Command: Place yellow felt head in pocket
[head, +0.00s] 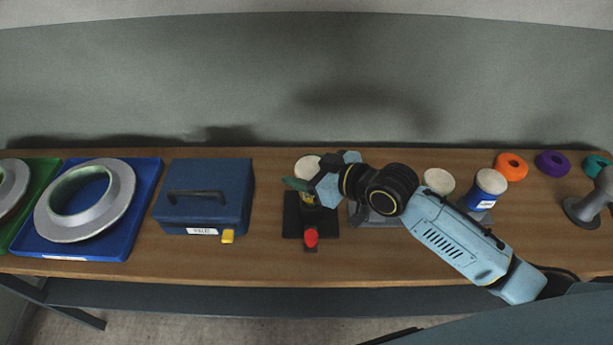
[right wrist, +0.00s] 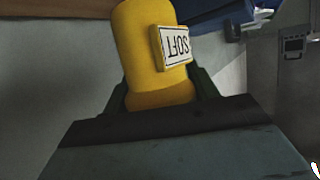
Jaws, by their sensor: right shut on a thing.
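The yellow felt head (right wrist: 140,55) is a rounded yellow cylinder with a white label reading "SOFT", upside down in the right wrist view. My right gripper (right wrist: 160,98) is shut on it, with dark green fingers on either side. In the head view my right gripper (head: 305,190) is over a black fixture (head: 290,228) with a red round part (head: 311,238) at its front. The gripper mostly hides the head there. I cannot tell which opening is the pocket, or whether the head touches the fixture. My left gripper is not in view.
A blue case (head: 205,195) with a yellow latch stands left of the fixture. A blue tray (head: 118,247) holds a grey ring mould (head: 120,205). A white disc (head: 308,167) is behind the gripper. A blue-and-white can (head: 487,188) and coloured rings (head: 511,166) are to the right.

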